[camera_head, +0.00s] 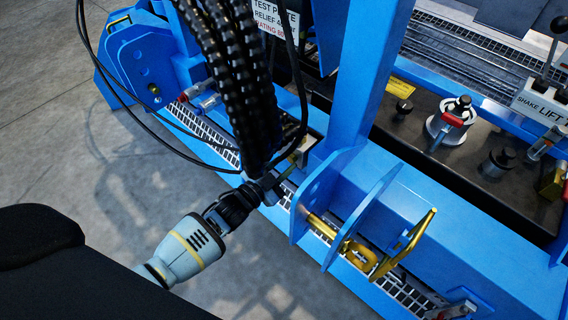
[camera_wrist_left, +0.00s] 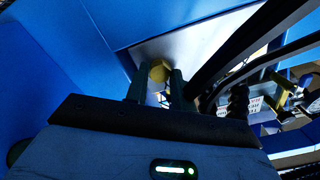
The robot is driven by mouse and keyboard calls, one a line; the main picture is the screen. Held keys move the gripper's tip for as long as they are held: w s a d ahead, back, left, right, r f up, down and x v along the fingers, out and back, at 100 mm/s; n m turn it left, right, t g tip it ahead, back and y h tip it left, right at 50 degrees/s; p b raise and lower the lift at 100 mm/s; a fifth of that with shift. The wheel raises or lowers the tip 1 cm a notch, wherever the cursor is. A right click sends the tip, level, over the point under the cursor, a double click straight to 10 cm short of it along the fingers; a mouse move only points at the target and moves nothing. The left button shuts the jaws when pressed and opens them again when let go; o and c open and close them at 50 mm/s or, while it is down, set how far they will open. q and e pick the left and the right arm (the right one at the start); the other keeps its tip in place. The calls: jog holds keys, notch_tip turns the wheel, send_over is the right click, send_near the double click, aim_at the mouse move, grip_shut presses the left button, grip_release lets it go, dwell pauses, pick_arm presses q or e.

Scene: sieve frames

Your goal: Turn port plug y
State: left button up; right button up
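A small yellow, many-sided plug (camera_wrist_left: 159,72) shows in the left wrist view against a pale metal plate (camera_wrist_left: 190,45). It may be port plug y, but no label on it can be read. My left gripper (camera_wrist_left: 158,84) has its two fingers apart, one on each side of the plug, with the plug at their tips. I cannot tell whether they press on it. In the head view my left gripper (camera_head: 283,180) reaches a small metal block beside the blue post; hoses and the gripper hide the plug there. My right gripper is not in view.
Thick black hoses (camera_head: 235,80) hang just above my left gripper. A blue post (camera_head: 365,75) and blue brackets (camera_head: 335,205) with a brass pin and handle (camera_head: 405,245) stand to the right. Red-handled valve (camera_head: 453,118) and levers are farther right. Open grey floor (camera_head: 60,110) lies left.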

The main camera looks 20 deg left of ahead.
pick_arm(q)
jog(key=o, duration=0.4)
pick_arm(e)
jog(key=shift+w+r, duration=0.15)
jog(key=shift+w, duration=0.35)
pick_arm(q)
jog(key=shift+p+v, duration=1.05)
jog(key=shift+v, duration=2.9)
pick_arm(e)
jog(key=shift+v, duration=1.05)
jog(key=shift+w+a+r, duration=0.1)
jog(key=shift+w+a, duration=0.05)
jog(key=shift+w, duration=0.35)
